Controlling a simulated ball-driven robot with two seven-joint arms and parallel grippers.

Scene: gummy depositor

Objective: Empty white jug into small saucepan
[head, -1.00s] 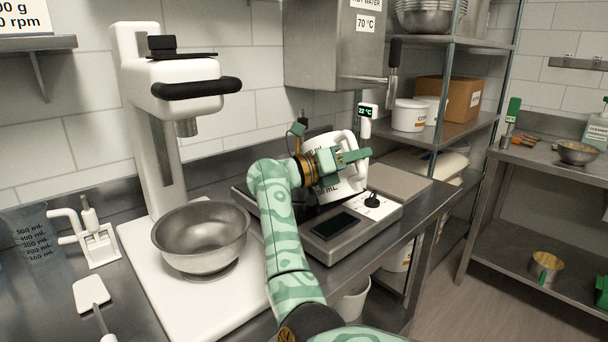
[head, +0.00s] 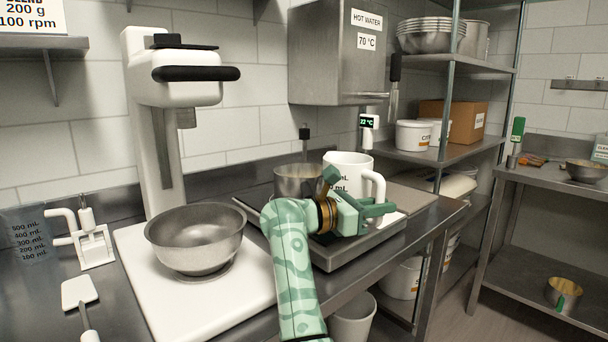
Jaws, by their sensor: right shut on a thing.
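The white jug (head: 346,163) is upright, with dark mL markings and its handle towards the right. My right gripper (head: 372,210) is shut on the jug at its handle side and covers part of its lower body. The small saucepan (head: 296,184), a metal pot, stands just left of the jug on the hot plate (head: 340,252). The jug's base is hidden, so I cannot tell whether it touches the plate. The contents of jug and saucepan are not visible. My left gripper is not in view.
A steel bowl (head: 197,240) sits on the white mixer stand (head: 140,268) to the left. A thermometer display (head: 369,122) stands behind the jug. The hot water tank (head: 335,50) hangs above. A spatula (head: 80,293) lies at front left.

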